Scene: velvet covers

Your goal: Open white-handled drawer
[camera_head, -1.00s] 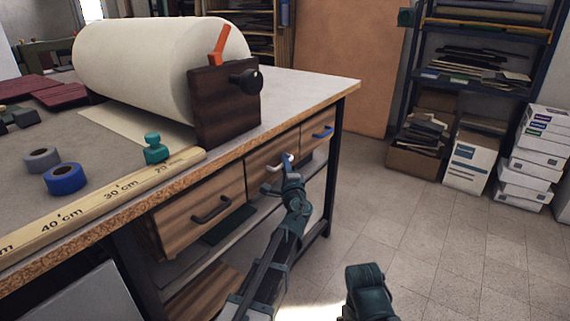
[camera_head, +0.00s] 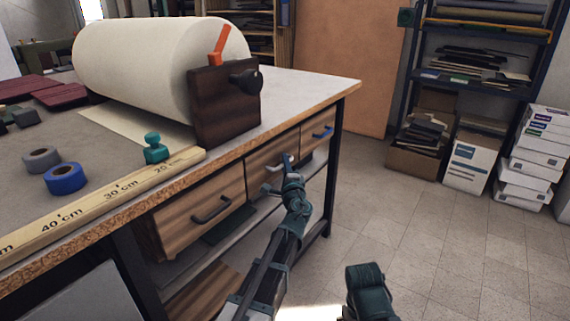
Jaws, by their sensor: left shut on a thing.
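The workbench has three wooden drawers in a row under its top. The middle drawer (camera_head: 259,160) carries the white handle (camera_head: 274,167), which is largely covered by my gripper. My left gripper (camera_head: 278,174) is at this drawer's front, shut on the white handle. The drawer looks about level with its neighbours; any small gap is too fine to tell. The left drawer (camera_head: 178,222) has a black handle (camera_head: 211,210), and the right drawer (camera_head: 315,133) has a blue handle (camera_head: 323,133). Both look shut.
The bench top (camera_head: 305,84) holds a large paper roll on a dark wooden stand (camera_head: 225,105), a wooden ruler (camera_head: 100,205), a teal stamp-like object (camera_head: 155,149) and tape rolls (camera_head: 65,178). Shelving and boxes (camera_head: 468,165) stand at the back right. The tiled floor (camera_head: 420,225) before the bench is clear.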

